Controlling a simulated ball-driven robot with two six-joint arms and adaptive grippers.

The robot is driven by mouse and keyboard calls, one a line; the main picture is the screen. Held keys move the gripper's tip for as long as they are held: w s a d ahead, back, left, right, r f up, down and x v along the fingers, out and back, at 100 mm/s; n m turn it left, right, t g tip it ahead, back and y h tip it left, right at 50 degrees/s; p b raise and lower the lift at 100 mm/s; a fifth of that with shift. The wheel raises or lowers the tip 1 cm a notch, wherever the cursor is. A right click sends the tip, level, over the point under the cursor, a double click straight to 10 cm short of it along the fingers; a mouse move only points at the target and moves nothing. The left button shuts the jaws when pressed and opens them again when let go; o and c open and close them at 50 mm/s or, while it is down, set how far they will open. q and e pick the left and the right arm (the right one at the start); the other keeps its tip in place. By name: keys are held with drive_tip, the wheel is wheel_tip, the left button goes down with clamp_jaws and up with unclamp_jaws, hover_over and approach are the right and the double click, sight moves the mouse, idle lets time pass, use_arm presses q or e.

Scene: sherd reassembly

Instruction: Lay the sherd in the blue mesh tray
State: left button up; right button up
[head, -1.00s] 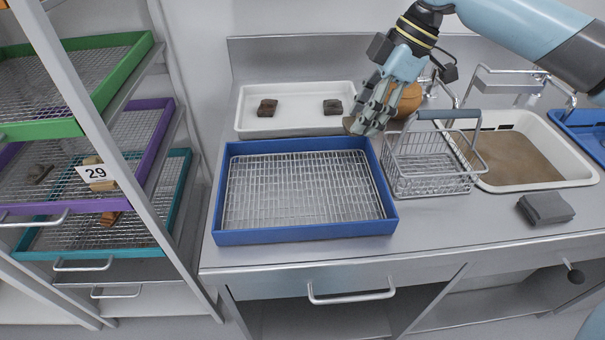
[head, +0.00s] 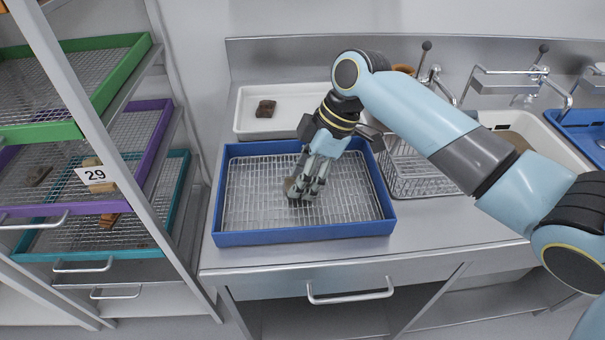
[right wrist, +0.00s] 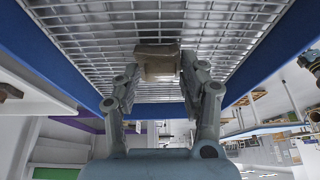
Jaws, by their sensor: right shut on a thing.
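The blue mesh tray (head: 306,236) stands on the steel counter with its wire mesh bare apart from what my gripper holds. My right gripper (head: 299,194) reaches down over the middle of the tray and is shut on a tan-brown sherd (head: 290,186). In the right wrist view the sherd (right wrist: 158,63) sits between the fingertips (right wrist: 157,75), right over the mesh. I cannot tell whether it touches the mesh. The fingers cover most of the sherd in the head view. My left gripper is not in view.
A white tray (head: 245,127) with a dark brown sherd (head: 265,109) stands behind the blue tray. A wire basket (head: 410,180) stands close on its right, partly behind my arm. A rack with green, purple and teal trays (head: 150,200) stands at the left.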

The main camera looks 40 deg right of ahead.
drive_tip(key=shift+f, duration=0.1)
drive_tip(key=o, duration=1.2)
drive_tip(key=v, duration=1.2)
drive_tip(key=shift+d, duration=0.1)
drive_tip(key=shift+s, duration=0.1)
